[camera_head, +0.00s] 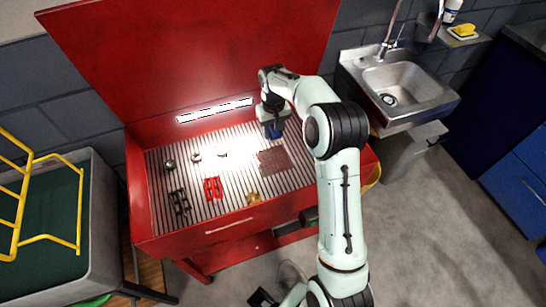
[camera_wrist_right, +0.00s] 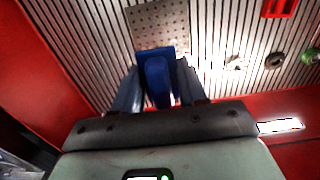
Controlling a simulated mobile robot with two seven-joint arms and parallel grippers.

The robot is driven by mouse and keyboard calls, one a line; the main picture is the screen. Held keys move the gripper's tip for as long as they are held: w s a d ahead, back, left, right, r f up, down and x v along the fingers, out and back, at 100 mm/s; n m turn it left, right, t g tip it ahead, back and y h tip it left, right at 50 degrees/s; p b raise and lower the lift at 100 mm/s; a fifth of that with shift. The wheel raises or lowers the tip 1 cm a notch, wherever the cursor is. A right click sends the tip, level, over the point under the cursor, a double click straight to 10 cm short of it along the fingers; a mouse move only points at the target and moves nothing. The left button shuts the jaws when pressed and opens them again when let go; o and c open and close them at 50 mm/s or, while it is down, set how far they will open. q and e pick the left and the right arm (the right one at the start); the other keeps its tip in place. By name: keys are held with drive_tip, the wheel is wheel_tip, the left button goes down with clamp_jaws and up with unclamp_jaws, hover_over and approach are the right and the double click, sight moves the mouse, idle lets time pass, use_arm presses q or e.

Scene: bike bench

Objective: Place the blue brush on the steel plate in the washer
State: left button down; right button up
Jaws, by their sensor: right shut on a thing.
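The blue brush (camera_wrist_right: 155,75) is between the fingers of my right gripper (camera_wrist_right: 156,92), which is shut on it. In the head view the brush (camera_head: 274,132) shows as a small blue patch under the right gripper (camera_head: 272,124), above the back right of the red washer (camera_head: 215,232). The perforated steel plate (camera_head: 275,160) lies on the washer's ribbed floor, just in front of the gripper. In the wrist view the plate (camera_wrist_right: 160,22) is beyond the brush, which looks apart from it. A dark part at the head view's bottom edge may be my left gripper; its jaws are unclear.
On the ribbed floor lie a red part (camera_head: 212,188), a dark part (camera_head: 180,202), a brass-coloured part (camera_head: 254,197) and small round pieces toward the back left. The red lid (camera_head: 190,60) stands open behind. A steel sink (camera_head: 395,85) is at the right.

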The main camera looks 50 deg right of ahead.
sight(273, 161)
wheel_tip(273, 161, down, 14)
drive_tip(key=shift+f+b, duration=0.2)
drive_tip(key=shift+b, duration=0.1)
drive_tip(key=o, duration=0.6)
drive_tip(key=shift+f, duration=0.15)
drive_tip(key=o, duration=0.4)
drive_tip(key=shift+o, duration=0.2)
wheel_tip(273, 161, up, 12)
drive_tip(key=shift+r+p, duration=0.25)
drive_tip(key=shift+p, duration=0.05)
